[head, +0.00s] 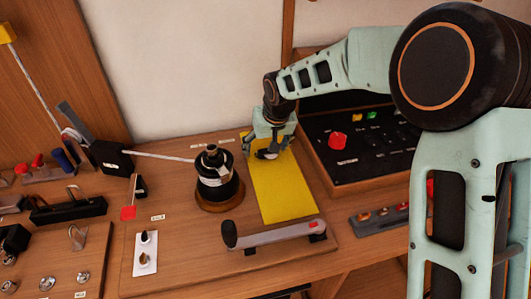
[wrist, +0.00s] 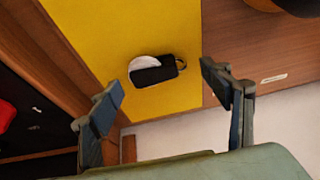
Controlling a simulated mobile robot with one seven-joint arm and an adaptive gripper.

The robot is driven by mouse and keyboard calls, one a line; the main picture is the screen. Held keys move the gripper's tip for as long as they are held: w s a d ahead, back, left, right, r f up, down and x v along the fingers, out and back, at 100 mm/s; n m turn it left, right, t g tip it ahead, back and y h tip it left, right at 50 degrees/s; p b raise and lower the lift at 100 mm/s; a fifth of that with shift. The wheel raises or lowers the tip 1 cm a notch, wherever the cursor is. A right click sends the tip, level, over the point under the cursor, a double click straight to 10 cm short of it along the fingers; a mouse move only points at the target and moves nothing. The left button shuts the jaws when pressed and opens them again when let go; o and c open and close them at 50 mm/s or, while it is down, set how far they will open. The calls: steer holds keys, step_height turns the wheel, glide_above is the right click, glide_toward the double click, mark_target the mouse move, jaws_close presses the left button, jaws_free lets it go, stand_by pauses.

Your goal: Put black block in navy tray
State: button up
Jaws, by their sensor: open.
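My gripper (head: 268,148) is open above the far end of a yellow mat (head: 283,192). In the wrist view its two fingers stand wide apart, and the gripper (wrist: 161,78) holds nothing. A small black block-like piece (wrist: 155,75) with a white rounded part and a brass-coloured ring lies on the yellow mat (wrist: 185,30), in the gap beyond the fingertips. In the head view the gripper partly hides this piece. I cannot make out a tray that is clearly navy in either view.
A wood-framed black control panel (head: 365,140) is on the right. A wall rises close behind the gripper.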

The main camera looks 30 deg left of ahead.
steer(key=shift+f, duration=0.1)
steer(key=shift+c, duration=0.2)
steer(key=c, duration=1.3)
steer(key=shift+c, duration=0.2)
